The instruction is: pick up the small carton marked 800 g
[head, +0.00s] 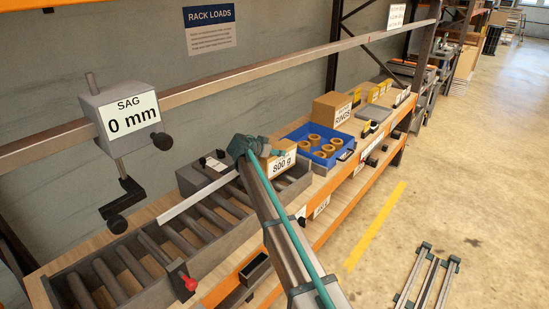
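The small carton (283,164) marked 800 g is brown cardboard with a white label. It stands at the right end of the roller tray, beside the blue bin. My arm comes up from the bottom, and my gripper (259,148) is at its far end, just left of the carton in the picture. The arm hides part of the carton's left side. The fingers are too small and overlapped to tell whether they are open or shut, or whether they touch the carton.
A blue bin (294,133) with brown rings and a larger carton (331,108) stand behind. A gauge box (121,112) reading SAG 0 mm hangs at left. A rack beam (225,85) crosses above the bench.

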